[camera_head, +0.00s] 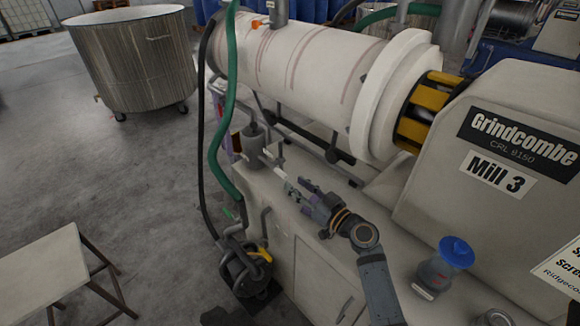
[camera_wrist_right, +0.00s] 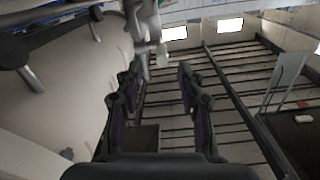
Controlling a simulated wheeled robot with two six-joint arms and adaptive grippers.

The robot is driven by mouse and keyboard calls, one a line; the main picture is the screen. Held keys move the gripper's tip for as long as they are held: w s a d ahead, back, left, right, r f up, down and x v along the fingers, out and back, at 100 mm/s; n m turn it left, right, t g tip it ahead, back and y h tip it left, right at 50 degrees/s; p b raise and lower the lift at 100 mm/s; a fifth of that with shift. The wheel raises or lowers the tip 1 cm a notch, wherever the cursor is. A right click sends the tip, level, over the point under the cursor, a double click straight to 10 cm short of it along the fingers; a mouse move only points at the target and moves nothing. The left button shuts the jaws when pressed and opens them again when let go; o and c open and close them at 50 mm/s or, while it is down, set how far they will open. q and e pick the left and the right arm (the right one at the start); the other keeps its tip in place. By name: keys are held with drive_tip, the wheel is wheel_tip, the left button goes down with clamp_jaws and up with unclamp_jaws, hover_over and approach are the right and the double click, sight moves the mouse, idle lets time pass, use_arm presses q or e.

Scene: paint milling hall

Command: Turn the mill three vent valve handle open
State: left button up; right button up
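Mill 3 (camera_head: 498,174) carries a horizontal cream drum. A grey valve-like fitting (camera_head: 254,140) stands at the front of its cabinet, with a pale handle-like piece (camera_head: 279,172) beside it. I cannot tell for certain that this is the vent valve handle. My right gripper (camera_head: 297,188) is just right of that piece, over the cabinet top. In the right wrist view its fingers (camera_wrist_right: 158,78) are apart with nothing between them. A pale fitting (camera_wrist_right: 146,32) with a rounded knob-like end (camera_wrist_right: 162,54) shows beyond the fingertips, apart from them. My left gripper is out of view.
A green hose (camera_head: 229,100) and a black hose hang left of the fitting. A dark pump-like unit with a yellow part (camera_head: 262,255) sits below. A blue-lidded jar (camera_head: 447,264) stands on the cabinet right of my arm. A steel vat (camera_head: 130,62) and open floor lie left.

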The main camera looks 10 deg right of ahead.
sight(282, 173)
drive_tip(key=p+x, duration=0.1)
drive_tip(key=x, duration=0.4)
drive_tip(key=shift+a+r, duration=0.15)
drive_tip(key=shift+r, duration=0.05)
drive_tip(key=shift+f+x, duration=0.25)
drive_tip(key=shift+x, duration=0.65)
drive_tip(key=c, duration=0.4)
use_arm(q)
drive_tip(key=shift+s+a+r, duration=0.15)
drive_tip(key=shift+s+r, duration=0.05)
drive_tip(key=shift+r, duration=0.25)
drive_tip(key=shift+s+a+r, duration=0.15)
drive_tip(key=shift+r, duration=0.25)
use_arm(e)
clamp_jaws()
